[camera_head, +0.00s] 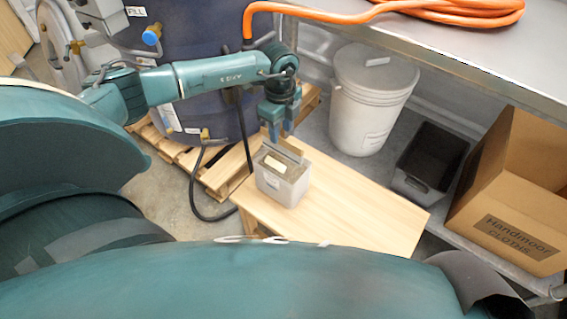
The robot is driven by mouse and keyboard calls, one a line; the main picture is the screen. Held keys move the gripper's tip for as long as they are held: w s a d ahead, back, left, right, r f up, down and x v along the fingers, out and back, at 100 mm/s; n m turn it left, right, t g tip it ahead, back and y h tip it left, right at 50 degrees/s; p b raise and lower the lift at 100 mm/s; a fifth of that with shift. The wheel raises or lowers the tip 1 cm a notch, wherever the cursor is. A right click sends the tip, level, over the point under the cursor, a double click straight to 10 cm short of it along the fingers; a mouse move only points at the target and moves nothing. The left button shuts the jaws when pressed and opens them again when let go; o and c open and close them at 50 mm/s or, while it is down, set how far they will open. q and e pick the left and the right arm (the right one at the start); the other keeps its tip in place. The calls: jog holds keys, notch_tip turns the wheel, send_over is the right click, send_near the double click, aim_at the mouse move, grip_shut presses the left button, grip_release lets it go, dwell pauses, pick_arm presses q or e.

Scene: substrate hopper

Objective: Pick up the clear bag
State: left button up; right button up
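A small grey bin (283,190) stands on a light wooden bench (345,215). A flat brownish-grey piece (288,149) sticks up at the bin's back edge, and a pale label-like patch (275,165) shows inside its mouth. I cannot make out a clear bag for certain; it may be among the bin's contents. My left gripper (279,133) points down just above the back of the bin, close to the upright piece. I cannot tell whether its fingers touch or hold that piece. My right gripper is not in view.
A dark blue drum (205,45) stands on a wooden pallet (215,175) behind the bench. A white lidded bucket (365,105), a dark tub (432,158) and an open cardboard box (510,205) are to the right. An orange hose (330,16) crosses above. The bench's right part is clear.

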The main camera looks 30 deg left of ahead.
aim_at(282, 140)
pick_arm(q)
jog(key=shift+d+f+b, duration=0.2)
jog(key=shift+f+b, duration=0.25)
jog(key=shift+f, duration=2.7)
grip_shut()
jog(key=shift+w+r, duration=0.15)
jog(key=shift+r, duration=0.05)
